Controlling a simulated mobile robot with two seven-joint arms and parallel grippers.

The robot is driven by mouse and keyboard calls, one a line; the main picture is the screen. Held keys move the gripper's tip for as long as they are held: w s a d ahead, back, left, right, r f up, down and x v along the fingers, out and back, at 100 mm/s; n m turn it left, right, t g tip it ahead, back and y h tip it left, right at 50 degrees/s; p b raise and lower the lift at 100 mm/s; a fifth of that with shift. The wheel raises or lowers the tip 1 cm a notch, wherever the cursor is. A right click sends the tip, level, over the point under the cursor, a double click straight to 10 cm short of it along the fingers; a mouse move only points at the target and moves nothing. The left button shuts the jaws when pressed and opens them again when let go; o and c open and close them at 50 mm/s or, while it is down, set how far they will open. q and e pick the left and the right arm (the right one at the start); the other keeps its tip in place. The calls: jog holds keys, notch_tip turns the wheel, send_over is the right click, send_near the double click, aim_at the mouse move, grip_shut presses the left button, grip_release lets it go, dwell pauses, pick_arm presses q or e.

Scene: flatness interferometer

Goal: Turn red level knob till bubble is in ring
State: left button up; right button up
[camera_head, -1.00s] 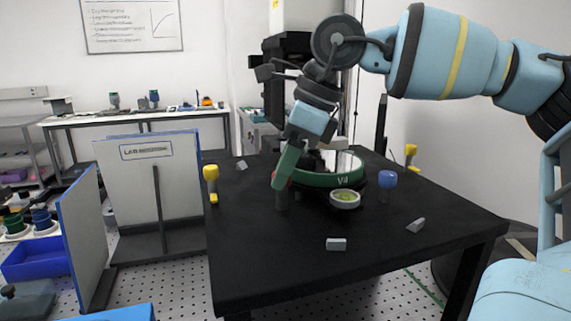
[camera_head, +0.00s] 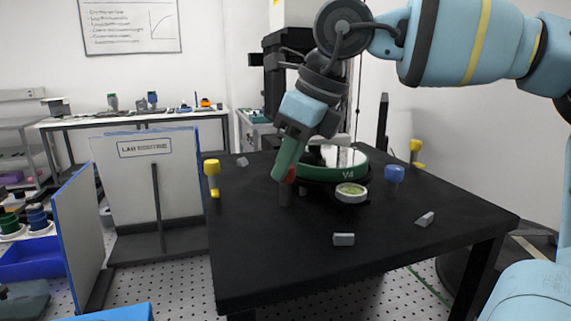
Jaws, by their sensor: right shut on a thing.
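The red level knob (camera_head: 291,175) shows as a small red patch at the fingertips of my right gripper (camera_head: 284,178). The gripper is shut on it and hides most of it. My left gripper is not in view.
The front of the table is mostly clear. A white panel (camera_head: 135,180) stands at the left.

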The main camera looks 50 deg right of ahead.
jog(key=m+h+b, duration=0.1)
jog(key=m+b, duration=0.1)
jog(key=m, duration=0.1)
jog(key=shift+a+m+h, duration=0.1)
jog(key=shift+m+h, duration=0.2)
jog(key=shift+m, duration=0.1)
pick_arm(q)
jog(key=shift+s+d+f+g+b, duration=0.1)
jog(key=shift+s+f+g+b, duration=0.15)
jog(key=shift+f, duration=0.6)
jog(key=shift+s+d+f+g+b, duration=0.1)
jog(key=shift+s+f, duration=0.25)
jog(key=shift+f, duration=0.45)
pick_arm(e)
jog(key=shift+m, duration=0.7)
jog(key=shift+h, duration=0.3)
jog(key=o, duration=1)
jog(key=shift+c, duration=0.2)
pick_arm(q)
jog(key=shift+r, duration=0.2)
pick_arm(e)
jog(key=v, duration=0.8)
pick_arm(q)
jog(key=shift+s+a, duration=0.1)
pick_arm(e)
jog(key=shift+f, duration=0.15)
